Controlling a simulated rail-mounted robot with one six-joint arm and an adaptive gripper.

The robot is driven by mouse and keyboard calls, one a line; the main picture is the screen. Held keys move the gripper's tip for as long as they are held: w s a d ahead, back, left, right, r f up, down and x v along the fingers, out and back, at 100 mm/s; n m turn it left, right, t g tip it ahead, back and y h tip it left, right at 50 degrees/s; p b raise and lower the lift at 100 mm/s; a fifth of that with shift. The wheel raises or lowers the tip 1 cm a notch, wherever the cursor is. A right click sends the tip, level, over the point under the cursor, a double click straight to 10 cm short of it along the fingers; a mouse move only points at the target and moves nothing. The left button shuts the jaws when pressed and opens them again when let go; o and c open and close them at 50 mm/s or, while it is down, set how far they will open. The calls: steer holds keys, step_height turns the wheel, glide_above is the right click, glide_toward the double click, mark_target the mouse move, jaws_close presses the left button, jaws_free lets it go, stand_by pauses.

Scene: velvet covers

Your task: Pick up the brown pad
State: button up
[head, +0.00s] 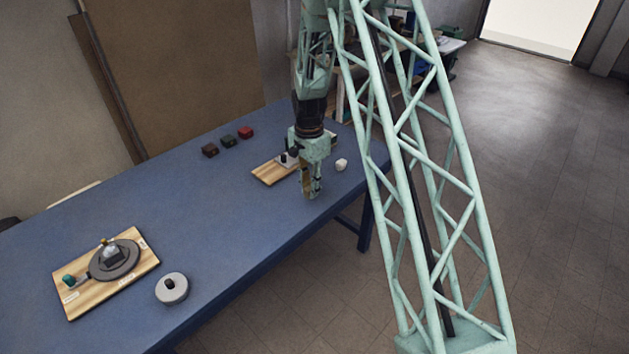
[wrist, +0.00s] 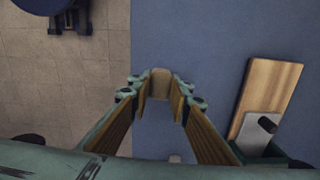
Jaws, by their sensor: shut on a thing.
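My gripper (head: 312,195) is over the right part of the blue table, near its front edge. In the wrist view my gripper (wrist: 160,90) has its fingertips closed on a small tan-brown piece, which I take to be the brown pad (wrist: 160,83). Only part of the pad shows between the fingers. In the head view the fingers largely hide it, and I cannot tell there whether it touches the table.
A wooden board (head: 268,175) with a grey piece lies behind my gripper; a white lump (head: 341,165) is to its right. Brown (head: 209,150), dark (head: 228,141) and red (head: 245,132) blocks stand at the back. Another board (head: 75,299) and a grey disc (head: 172,289) lie front left.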

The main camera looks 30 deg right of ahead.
steer(key=shift+s+a+r, duration=0.15)
steer(key=shift+s+a, duration=0.9)
steer(key=shift+o, duration=0.7)
steer(key=shift+c, duration=0.9)
